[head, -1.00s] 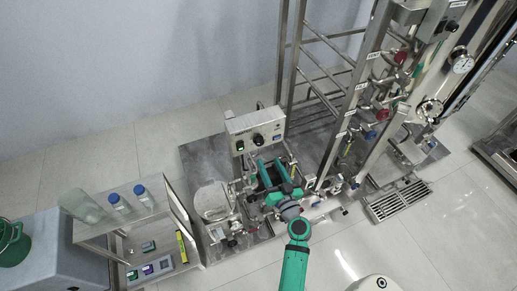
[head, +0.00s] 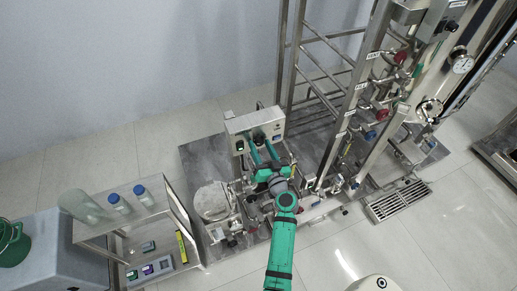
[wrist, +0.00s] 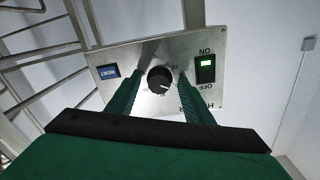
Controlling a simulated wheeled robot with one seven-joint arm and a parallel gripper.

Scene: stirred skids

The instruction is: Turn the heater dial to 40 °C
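The heater dial (wrist: 159,80) is a round black knob with a pale pointer mark on a steel panel (wrist: 210,47). The scale figures around it are too small to read. In the head view the heater box (head: 240,123) stands on the skid, and my gripper's fingers hide much of the dial. My gripper (head: 262,138) is open, its green fingers reaching toward the panel. In the wrist view the two fingertips (wrist: 158,77) are either side of the dial, with gaps between them and the knob.
Steel frame posts with red and blue valves (head: 370,134) stand to the right. A shelf with blue-capped bottles (head: 117,201) stands at left.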

